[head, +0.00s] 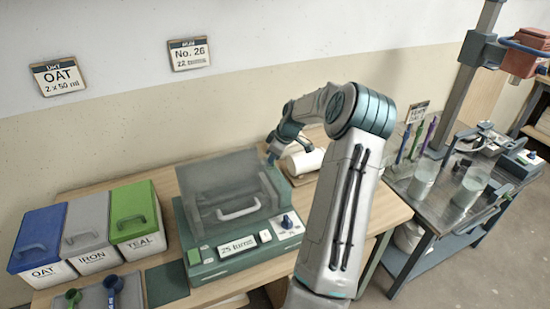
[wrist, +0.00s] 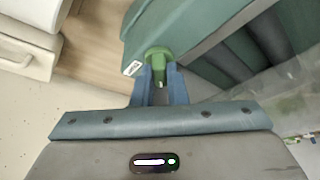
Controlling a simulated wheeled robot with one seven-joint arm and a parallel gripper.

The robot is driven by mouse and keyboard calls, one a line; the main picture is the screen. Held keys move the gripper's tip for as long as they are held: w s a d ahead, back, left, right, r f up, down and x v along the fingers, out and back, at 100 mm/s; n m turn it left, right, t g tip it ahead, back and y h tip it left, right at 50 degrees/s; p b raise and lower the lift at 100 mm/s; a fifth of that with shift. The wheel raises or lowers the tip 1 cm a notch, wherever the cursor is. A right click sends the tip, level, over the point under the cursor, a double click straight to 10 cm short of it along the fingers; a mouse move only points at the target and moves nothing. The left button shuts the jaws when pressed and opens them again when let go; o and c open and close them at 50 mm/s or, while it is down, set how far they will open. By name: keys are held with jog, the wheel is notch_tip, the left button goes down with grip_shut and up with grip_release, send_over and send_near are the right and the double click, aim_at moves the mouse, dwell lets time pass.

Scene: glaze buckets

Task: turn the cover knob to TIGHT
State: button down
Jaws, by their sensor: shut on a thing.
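The green machine (head: 235,245) stands on the wooden table with its grey see-through cover (head: 225,175) down. In the wrist view a green knob (wrist: 158,53) sticks out from the machine's green body, with a small white label (wrist: 132,68) beside it. The label's text is too small to read, so I cannot tell the knob's setting. My gripper (wrist: 160,78) is shut on this green knob, one blue finger on each side. In the head view my gripper (head: 272,155) is at the machine's far right corner, and the knob is hidden there.
Blue, grey and green lidded bins (head: 87,228) stand left of the machine. A blue knob (head: 287,221) is on its front panel. A white cylinder (head: 305,161) lies right of my gripper. A metal bench (head: 455,180) with beakers stands at right.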

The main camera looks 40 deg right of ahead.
jog(key=m+b, duration=0.2)
jog(key=m+h+b, duration=0.1)
jog(key=m+b, duration=0.1)
jog(key=shift+a+f+t, duration=0.15)
jog(key=shift+f+t, duration=0.05)
jog(key=shift+t, duration=0.2)
jog(key=shift+a+r+m+h+b, duration=0.1)
jog(key=shift+m+h+b, duration=0.45)
jog(key=shift+m+b, duration=0.45)
jog(key=shift+r+m+h+b, duration=0.1)
jog(key=shift+m+h+b, duration=0.55)
jog(key=shift+m, duration=0.55)
jog(key=c, duration=1.7)
grip_release()
